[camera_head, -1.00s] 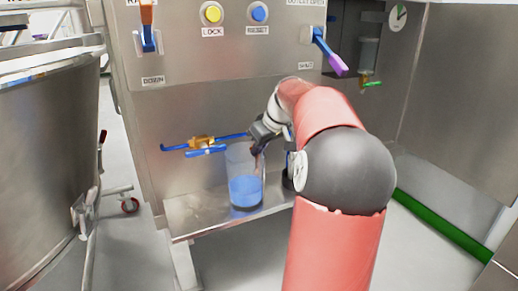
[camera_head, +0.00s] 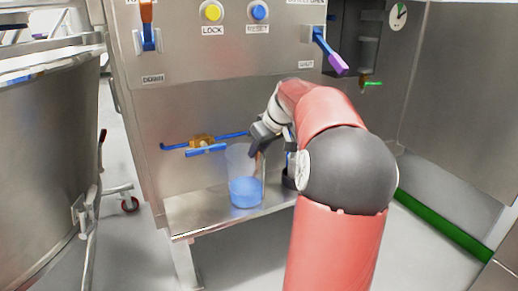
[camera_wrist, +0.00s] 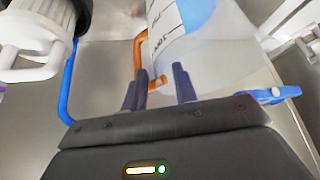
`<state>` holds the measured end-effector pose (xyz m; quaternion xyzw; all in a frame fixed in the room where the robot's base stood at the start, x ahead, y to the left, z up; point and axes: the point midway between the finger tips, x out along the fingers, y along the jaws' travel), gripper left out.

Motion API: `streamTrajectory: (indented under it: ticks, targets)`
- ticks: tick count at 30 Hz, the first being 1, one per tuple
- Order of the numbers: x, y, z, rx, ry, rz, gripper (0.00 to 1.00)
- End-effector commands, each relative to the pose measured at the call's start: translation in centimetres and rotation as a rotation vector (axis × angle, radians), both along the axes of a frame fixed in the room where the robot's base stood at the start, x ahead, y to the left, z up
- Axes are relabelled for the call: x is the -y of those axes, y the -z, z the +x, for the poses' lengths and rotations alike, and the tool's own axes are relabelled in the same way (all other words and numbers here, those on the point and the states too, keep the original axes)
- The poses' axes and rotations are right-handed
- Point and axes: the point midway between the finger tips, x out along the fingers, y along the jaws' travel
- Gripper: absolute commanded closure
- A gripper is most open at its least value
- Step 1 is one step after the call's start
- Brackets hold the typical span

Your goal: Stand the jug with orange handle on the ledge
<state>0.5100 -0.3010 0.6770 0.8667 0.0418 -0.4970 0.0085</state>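The clear jug with the orange handle (camera_head: 244,178) stands upright on the metal ledge (camera_head: 190,216), with blue in its lower part. In the wrist view the jug (camera_wrist: 210,52) is at the top, and its orange handle (camera_wrist: 140,52) faces my gripper. My gripper (camera_wrist: 157,90) is open, its two dark fingers apart on either side of the handle's lower end, with small gaps showing. In the head view my gripper (camera_head: 256,148) is at the jug's right side, and my arm hides part of the ledge.
A blue-handled valve (camera_head: 203,145) is on the panel just behind the jug. A second vessel with a white lid (camera_wrist: 35,38) and blue handle (camera_wrist: 68,85) stands close to my gripper, mostly hidden by my arm in the head view. The ledge left of the jug is clear.

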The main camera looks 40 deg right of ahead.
Motion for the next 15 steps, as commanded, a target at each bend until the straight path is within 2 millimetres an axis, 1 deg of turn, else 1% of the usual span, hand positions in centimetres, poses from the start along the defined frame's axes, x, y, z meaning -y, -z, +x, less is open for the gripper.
streamTrajectory:
  ticks: [5,12,15]
  targets:
    - [0.3,-2.8,-1.5,0.002,0.004,-0.005,0.72]
    - [0.6,-7.3,-4.1,0.002,0.003,-0.004,0.72]
    - [0.7,-8.7,-4.9,0.002,0.001,-0.004,0.72]
